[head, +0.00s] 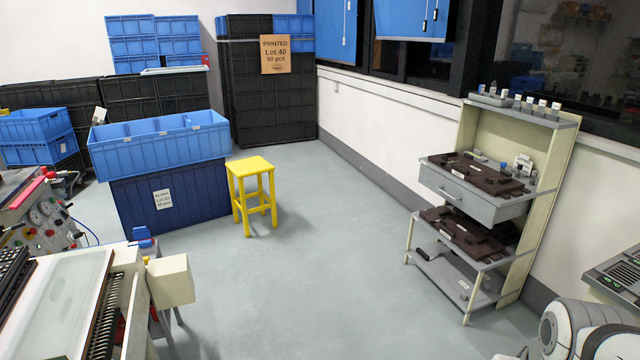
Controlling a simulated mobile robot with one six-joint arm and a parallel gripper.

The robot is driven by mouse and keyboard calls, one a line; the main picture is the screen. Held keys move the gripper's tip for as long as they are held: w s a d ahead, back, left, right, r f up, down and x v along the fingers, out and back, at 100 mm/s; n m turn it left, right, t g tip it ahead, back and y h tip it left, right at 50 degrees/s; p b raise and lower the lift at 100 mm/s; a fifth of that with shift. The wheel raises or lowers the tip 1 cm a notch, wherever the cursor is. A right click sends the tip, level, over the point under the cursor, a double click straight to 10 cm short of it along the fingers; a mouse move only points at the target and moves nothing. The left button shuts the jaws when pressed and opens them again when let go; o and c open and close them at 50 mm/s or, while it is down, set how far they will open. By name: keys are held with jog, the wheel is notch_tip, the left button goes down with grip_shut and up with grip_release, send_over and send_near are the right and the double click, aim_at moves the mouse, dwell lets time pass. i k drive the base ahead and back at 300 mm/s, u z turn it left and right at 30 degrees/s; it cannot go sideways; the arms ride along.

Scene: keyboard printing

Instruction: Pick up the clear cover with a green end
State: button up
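I cannot make out a clear cover with a green end for certain. A pale, flat, greenish-white piece (175,70) lies on top of the black crates at the back left; it is too small to tell what it is. A whitish translucent panel (65,302) lies on the machine at the lower left, and no green end shows on it. Part of my white and grey arm shows at the lower right corner. My gripper is not in view.
A yellow stool (251,168) stands mid-floor beside large blue bins (160,142). A grey shelf rack (470,190) with dark brown parts stands along the right wall. Stacked black crates (270,100) fill the back. The grey floor (330,270) between is clear.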

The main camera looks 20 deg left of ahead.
aim_at(50, 327)
jog(key=i, duration=1.85)
jog(key=u, duration=3.6)
jog(key=i, duration=1.7)
